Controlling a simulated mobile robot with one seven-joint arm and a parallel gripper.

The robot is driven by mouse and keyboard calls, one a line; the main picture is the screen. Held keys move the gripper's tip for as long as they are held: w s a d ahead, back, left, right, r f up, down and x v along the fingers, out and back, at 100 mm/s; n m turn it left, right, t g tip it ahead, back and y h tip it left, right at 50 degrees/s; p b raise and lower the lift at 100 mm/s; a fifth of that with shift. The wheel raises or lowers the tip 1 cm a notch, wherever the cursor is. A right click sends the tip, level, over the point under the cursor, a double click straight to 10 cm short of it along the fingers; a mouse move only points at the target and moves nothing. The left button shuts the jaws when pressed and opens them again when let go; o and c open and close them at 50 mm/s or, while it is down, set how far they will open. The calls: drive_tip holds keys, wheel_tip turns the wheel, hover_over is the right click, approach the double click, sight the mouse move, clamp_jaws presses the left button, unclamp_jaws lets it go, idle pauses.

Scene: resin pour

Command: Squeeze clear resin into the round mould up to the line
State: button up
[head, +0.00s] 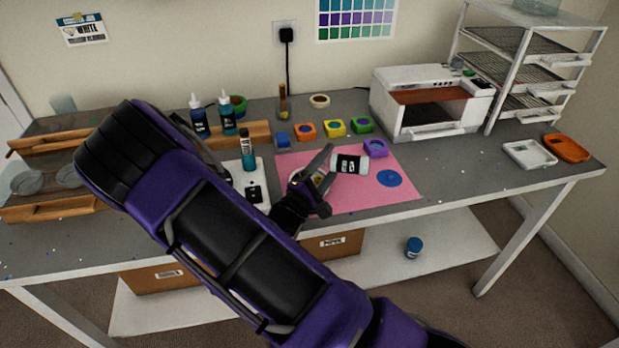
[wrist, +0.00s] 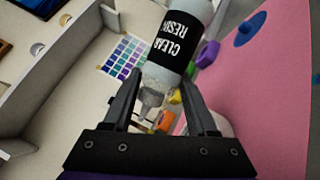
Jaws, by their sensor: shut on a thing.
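The clear resin bottle (head: 350,163), white with a black label, lies over on its side in the head view, above the pink mat (head: 345,203). My gripper (head: 326,170) is shut on it. In the wrist view the bottle (wrist: 172,45) shows between the two fingers, its label reading "CLEAR RESIN" and its nozzle towards the palm. A pale round rim (head: 296,177), perhaps the round mould, shows on the mat just left of my gripper and is partly hidden by it. I cannot see its line or any resin level.
A blue disc (head: 389,178) is on the mat's right. Dropper bottles (head: 228,112) stand at back left, a white oven-like box (head: 425,100) at back right. The bench's right front is mostly clear.

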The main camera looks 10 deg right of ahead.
drive_tip(key=shift+r, duration=2.45)
drive_tip(key=m+g, duration=0.1)
drive_tip(key=m, duration=0.4)
drive_tip(key=shift+m+g+y, duration=0.3)
drive_tip(key=shift+g, duration=0.1)
drive_tip(key=o, duration=0.3)
drive_tip(key=c, duration=0.5)
drive_tip(key=m, duration=0.2)
drive_tip(key=r+m+y, duration=0.1)
drive_tip(key=m+g, duration=0.1)
drive_tip(key=m, duration=0.1)
drive_tip(key=shift+r+m+y, duration=0.25)
drive_tip(key=shift+m+y, duration=0.05)
drive_tip(key=shift+y, duration=0.1)
drive_tip(key=shift+c, duration=0.2)
drive_tip(key=shift+m, duration=0.3)
